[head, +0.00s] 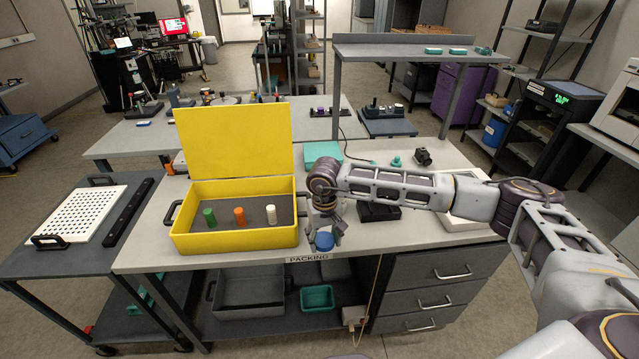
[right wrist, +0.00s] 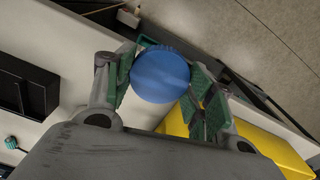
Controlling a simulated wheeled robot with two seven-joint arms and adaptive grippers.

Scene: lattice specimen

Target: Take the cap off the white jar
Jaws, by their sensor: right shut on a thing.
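A round blue cap (head: 324,241) shows near the front edge of the packing table, just right of the yellow case. My right gripper (head: 324,228) comes down over it. In the right wrist view the blue cap (right wrist: 160,74) lies between the two green-padded fingers of the right gripper (right wrist: 162,86), which is shut on it. A pale patch shows below the cap there, but I cannot tell whether it is the white jar. No white jar body is clearly visible under the cap in the head view. My left gripper is not in view.
The open yellow case (head: 235,240) holds a green (head: 209,216), an orange (head: 239,216) and a white cylinder (head: 272,213). A black block (head: 379,212) lies right of the gripper. A teal box (head: 322,153) and a small teal piece (head: 396,161) stand farther back.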

